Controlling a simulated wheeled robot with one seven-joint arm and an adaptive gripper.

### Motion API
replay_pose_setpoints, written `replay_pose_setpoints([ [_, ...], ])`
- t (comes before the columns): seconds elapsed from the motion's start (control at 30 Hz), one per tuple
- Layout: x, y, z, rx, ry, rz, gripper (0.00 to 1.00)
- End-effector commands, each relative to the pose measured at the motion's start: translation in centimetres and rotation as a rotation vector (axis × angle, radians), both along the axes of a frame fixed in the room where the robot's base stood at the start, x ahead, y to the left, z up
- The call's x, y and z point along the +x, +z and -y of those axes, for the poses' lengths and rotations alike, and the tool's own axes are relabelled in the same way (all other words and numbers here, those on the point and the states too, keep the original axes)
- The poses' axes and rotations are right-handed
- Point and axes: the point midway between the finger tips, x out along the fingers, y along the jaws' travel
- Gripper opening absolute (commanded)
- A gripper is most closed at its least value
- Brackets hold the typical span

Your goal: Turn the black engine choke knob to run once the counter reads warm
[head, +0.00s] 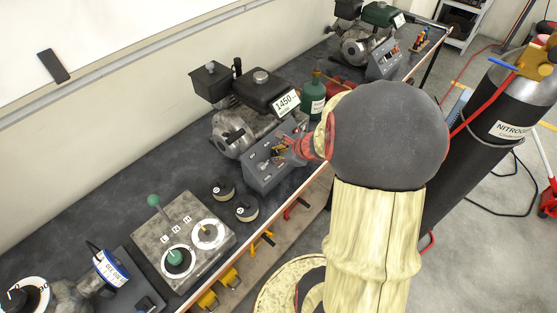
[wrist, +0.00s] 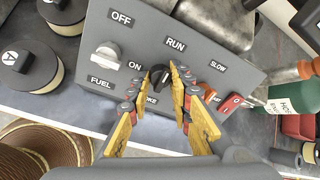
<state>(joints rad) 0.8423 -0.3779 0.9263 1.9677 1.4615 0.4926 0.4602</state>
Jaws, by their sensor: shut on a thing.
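The black choke knob (wrist: 158,77) is on the grey engine control panel (wrist: 205,58), below the RUN label and above a partly covered CHOKE label. My gripper (wrist: 166,76) has its yellow fingers closed on the knob's sides. The knob is partly hidden by the fingers, and I cannot tell exactly where it points. In the head view, the same panel (head: 259,173) stands in front of the engine, and my arm covers its right side. The counter (head: 286,102) on the engine reads 1450; the small line below is too small to read.
A white fuel knob (wrist: 107,57) sits left of the choke, and a red switch (wrist: 232,102) sits right. A green bottle (head: 313,97) stands behind my gripper. Two round black-topped knobs (head: 222,189) are on the bench left of the panel. A nitrogen cylinder (head: 490,125) stands at right.

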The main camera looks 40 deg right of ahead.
Motion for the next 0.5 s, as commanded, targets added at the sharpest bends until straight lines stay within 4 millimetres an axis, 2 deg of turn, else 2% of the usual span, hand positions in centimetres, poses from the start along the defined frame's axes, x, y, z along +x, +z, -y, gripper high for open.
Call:
replay_pose_setpoints([
  [0.5,-0.07,-0.09,-0.05,-0.073,0.075,0.004,0.0],
])
